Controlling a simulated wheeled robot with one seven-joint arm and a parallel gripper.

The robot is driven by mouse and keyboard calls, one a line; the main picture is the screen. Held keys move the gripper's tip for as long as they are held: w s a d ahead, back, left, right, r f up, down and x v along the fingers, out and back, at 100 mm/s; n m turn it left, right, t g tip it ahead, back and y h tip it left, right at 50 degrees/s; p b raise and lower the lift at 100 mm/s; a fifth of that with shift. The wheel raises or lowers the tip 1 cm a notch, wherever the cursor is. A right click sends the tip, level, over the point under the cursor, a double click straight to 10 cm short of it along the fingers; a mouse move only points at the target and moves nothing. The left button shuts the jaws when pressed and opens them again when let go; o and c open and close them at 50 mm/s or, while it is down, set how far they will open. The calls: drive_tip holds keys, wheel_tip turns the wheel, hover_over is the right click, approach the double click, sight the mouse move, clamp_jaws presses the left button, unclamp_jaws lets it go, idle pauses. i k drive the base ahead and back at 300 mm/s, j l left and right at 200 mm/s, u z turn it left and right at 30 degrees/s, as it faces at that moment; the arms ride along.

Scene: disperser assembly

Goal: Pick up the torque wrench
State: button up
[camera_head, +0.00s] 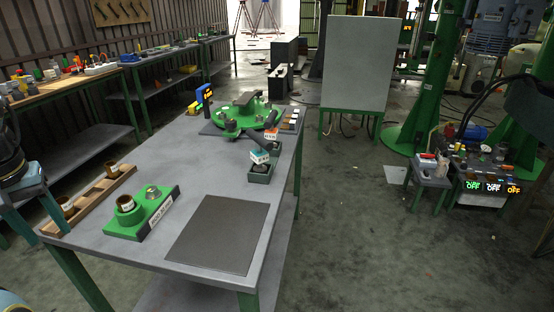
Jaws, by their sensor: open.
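On the far right part of the grey table (120,232), a small white and teal block (260,156) sits at a dark square holder (260,174). A dark bar-like piece (247,136) and a small orange-marked block (271,135) are just behind it. The torque wrench may be among these parts, but they are too small and overlapped for me to tell it surely. My gripper does not show clearly in this view.
A dark flat mat (218,236) lies on the table's near right. A green fixture (143,213) and a wooden strip with brass-coloured rings (88,200) are on the left. A green round assembly (248,108) stands at the back.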

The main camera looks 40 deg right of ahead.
sight(260, 155)
drive_tip(key=k+l+u, duration=0.4)
drive_tip(key=k+l, duration=0.15)
drive_tip(key=k+l+u, duration=0.4)
drive_tip(key=k+l, duration=0.15)
drive_tip(key=k+l+u, duration=0.2)
drive_tip(key=l, duration=0.25)
drive_tip(key=k+l+u, duration=0.2)
drive_tip(key=l, duration=0.2)
drive_tip(key=k+l+u, duration=0.25)
drive_tip(key=l, duration=0.5)
drive_tip(key=k+l, duration=0.15)
drive_tip(key=l, duration=0.15)
drive_tip(key=u, duration=0.05)
